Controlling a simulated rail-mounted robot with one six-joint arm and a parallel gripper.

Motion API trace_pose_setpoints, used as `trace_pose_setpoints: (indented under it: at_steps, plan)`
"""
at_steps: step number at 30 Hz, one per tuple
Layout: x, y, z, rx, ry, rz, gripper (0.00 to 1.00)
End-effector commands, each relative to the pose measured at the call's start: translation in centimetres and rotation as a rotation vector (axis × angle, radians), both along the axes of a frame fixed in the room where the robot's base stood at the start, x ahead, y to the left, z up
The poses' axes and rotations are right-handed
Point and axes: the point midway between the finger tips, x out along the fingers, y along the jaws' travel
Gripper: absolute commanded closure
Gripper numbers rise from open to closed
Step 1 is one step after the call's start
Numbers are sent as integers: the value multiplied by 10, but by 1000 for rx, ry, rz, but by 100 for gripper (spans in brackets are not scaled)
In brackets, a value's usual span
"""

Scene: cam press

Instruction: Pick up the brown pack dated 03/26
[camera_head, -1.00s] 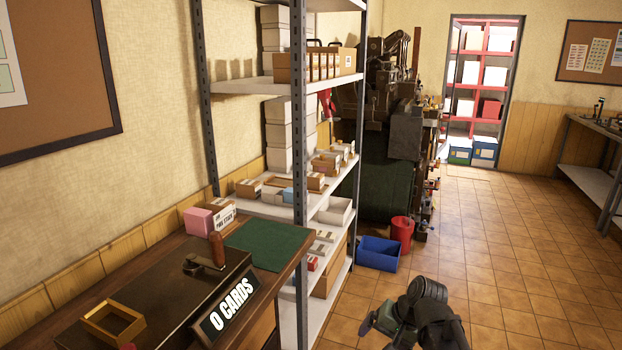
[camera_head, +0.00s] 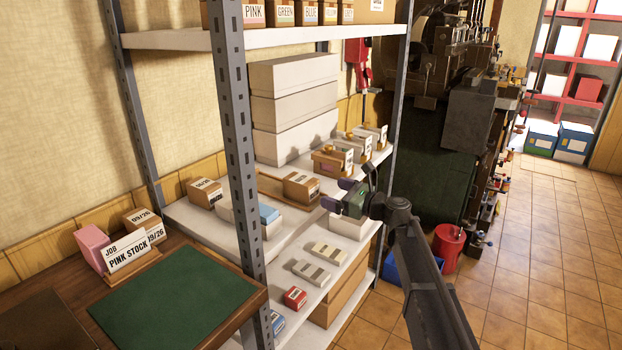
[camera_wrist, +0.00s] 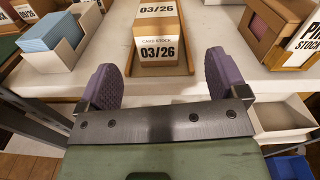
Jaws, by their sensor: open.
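The brown pack dated 03/26 (camera_wrist: 157,28) lies in a shallow wooden tray (camera_wrist: 188,66) on the shelf, its date readable on top and front in the wrist view. In the head view the pack (camera_head: 301,187) is on the middle shelf, its label too small to read surely. My gripper (camera_wrist: 165,80) is open and empty, its purple fingers spread wider than the pack and just short of its front. In the head view my gripper (camera_head: 339,194) is at the shelf's front edge, right of the pack.
A similar brown pack (camera_head: 204,192) sits further left on the shelf. A box with blue cards (camera_wrist: 55,35) is left of the tray, and a wooden box labelled PINK STOCK (camera_wrist: 280,30) is right. A shelf post (camera_head: 240,150) stands in front.

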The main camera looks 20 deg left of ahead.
Motion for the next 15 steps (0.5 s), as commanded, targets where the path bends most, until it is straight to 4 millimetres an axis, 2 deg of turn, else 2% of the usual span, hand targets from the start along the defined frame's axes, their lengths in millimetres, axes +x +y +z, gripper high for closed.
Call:
trace_pose_setpoints:
  at_steps: [3,8,11,15]
  plan:
    - [2,-1,2,34,94,-18,8]
    - [2,0,1,39,123,-19,8]
    - [5,10,1,38,121,-18,8]
    - [13,37,1,37,121,-16,8]
